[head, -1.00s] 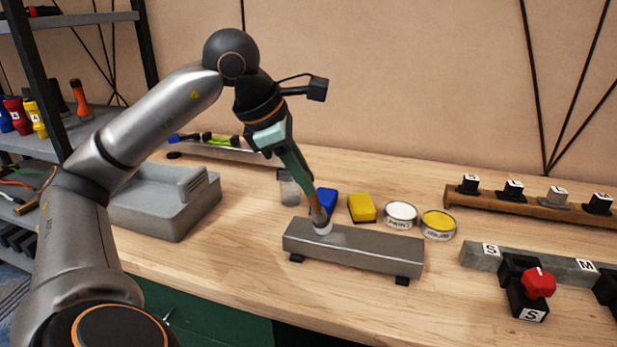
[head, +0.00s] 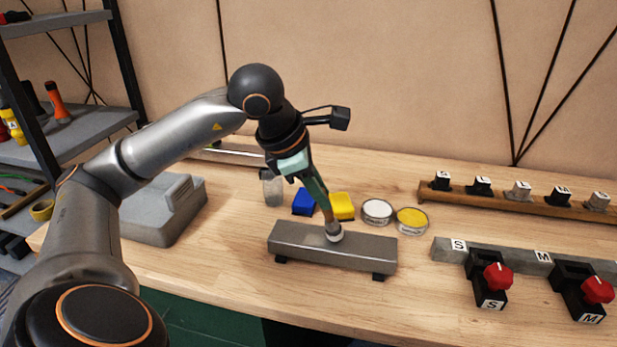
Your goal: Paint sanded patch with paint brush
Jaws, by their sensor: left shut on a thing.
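My left gripper (head: 314,181) is shut on a paint brush (head: 328,208) and points down. The brush's pale bristle tip is at the top of a grey metal block (head: 330,247), around its middle, and seems to touch it. The block stands on small dark feet near the front of the wooden bench. Any sanded patch is hidden or too small to tell. Behind the block are an open tin of white paint (head: 377,210) and an open tin of yellow paint (head: 411,220). My right gripper is out of view.
A blue sponge-like block (head: 304,202), a yellow one (head: 342,206) and a clear jar (head: 272,190) stand behind the metal block. Labelled racks with red-knobbed pieces (head: 497,276) are at right.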

